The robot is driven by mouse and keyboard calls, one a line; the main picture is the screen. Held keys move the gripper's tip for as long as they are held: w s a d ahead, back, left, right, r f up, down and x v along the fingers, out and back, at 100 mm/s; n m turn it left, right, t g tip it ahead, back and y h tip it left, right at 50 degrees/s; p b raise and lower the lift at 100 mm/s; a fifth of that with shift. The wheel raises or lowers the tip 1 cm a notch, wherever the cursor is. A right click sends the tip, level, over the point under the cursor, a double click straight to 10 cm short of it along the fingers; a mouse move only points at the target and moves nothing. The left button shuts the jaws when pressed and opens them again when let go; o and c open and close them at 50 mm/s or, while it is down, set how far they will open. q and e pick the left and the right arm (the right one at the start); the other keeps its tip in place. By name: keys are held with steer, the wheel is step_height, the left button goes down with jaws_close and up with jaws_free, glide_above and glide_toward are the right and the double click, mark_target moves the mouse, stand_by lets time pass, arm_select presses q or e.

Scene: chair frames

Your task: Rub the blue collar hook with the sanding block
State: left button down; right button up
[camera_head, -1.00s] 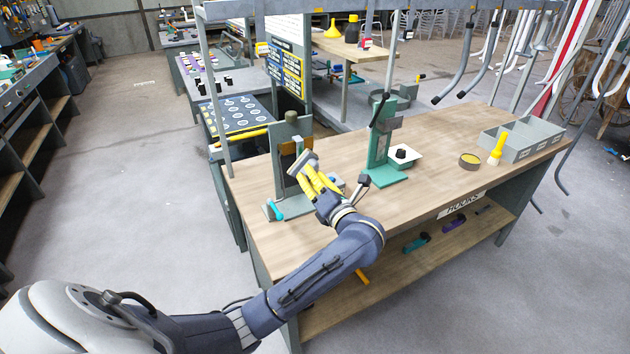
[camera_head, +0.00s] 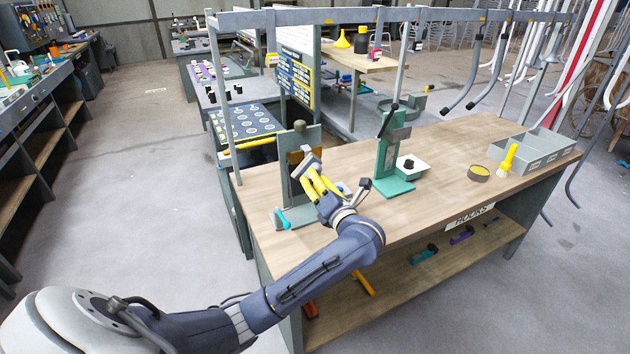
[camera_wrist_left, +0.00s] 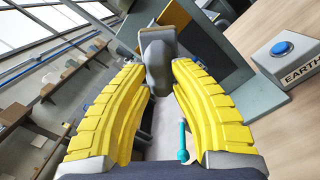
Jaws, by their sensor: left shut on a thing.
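My left gripper (camera_head: 312,172), with yellow ribbed fingers, is at the left part of the workbench. It is shut on a grey block with a rounded grip (camera_wrist_left: 158,62), which looks like the sanding block; its flat part (camera_head: 311,159) shows in the head view. The block is close in front of an upright grey plate (camera_wrist_left: 215,62) with a brown-orange panel (camera_wrist_left: 174,14); I cannot tell whether they touch. I cannot make out a hook with a blue collar for certain. Grey hooks (camera_head: 463,95) with dark tips hang from the overhead rail. My right gripper is not in view.
A green clamp stand (camera_head: 391,160), a white pad with a black knob (camera_head: 410,167), a round tin (camera_head: 479,173), a yellow brush (camera_head: 509,158) and a grey bin (camera_head: 545,150) stand on the bench (camera_head: 440,140). A teal handle (camera_wrist_left: 183,140) and a blue-button box (camera_wrist_left: 285,65) are near my gripper.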

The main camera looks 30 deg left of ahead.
arm_select(q)
steer(key=shift+x, duration=0.95)
stand_by(0.4)
steer(key=shift+r, duration=0.1)
steer(key=shift+w+d, duration=0.55)
steer(key=shift+w, duration=0.3)
steer(key=shift+w+d, duration=0.5)
steer(key=shift+w, duration=0.35)
steer(key=shift+a, duration=0.1)
steer(key=shift+s+a, duration=0.5)
steer(key=shift+s, duration=0.35)
steer(key=shift+s+a, duration=0.5)
steer(key=shift+s, duration=0.35)
steer(key=shift+r, duration=0.1)
steer(key=shift+w+d, duration=0.55)
steer(key=shift+w, duration=0.3)
steer(key=shift+w+d, duration=0.55)
steer(key=shift+w, duration=0.3)
